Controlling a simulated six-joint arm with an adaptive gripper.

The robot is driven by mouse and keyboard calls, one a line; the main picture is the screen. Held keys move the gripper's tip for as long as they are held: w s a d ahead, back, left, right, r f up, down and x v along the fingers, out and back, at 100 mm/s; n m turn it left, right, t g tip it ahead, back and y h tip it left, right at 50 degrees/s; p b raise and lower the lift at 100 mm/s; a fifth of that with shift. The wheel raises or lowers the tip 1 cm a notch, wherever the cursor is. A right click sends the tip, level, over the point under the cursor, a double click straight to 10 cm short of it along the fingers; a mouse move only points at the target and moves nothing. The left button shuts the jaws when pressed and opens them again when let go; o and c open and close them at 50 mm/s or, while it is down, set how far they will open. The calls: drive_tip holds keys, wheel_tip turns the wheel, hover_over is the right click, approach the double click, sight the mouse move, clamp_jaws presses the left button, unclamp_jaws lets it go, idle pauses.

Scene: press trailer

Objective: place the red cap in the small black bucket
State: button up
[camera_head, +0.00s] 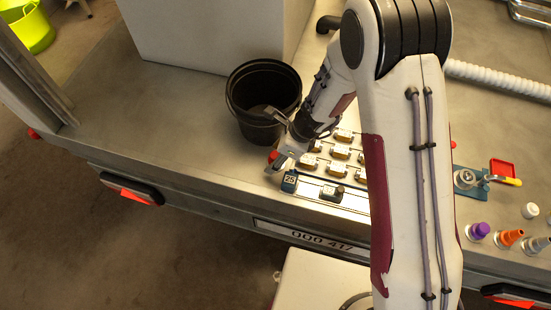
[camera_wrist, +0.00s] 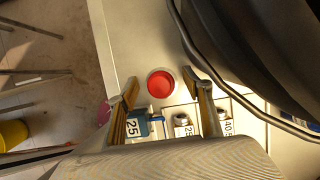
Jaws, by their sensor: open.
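The red cap (camera_wrist: 160,84) is round and stands between my open fingers in the wrist view, just beyond the fingertips, with a gap on both sides. In the head view only a bit of the red cap (camera_head: 273,156) shows beside the near finger. My gripper (camera_head: 276,141) is open and empty, low over the front edge of the metal deck. It also shows in the wrist view (camera_wrist: 162,88). The small black bucket (camera_head: 240,112) stands upright just behind my gripper. Its dark side fills the upper right of the wrist view (camera_wrist: 255,50).
A tray of numbered metal blocks (camera_head: 319,190) lies right beside my gripper. A white box (camera_head: 205,35) stands behind the bucket. Purple (camera_head: 479,230) and orange (camera_head: 510,237) pieces and a red tray (camera_head: 502,168) are at right. The deck left of the bucket is clear.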

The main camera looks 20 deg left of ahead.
sight(271, 154)
idle(0.3)
drive_tip(key=c, duration=1.4)
drive_tip(key=shift+r, duration=0.15)
drive_tip(key=shift+r, duration=1.6)
drive_tip(key=shift+s, duration=9)
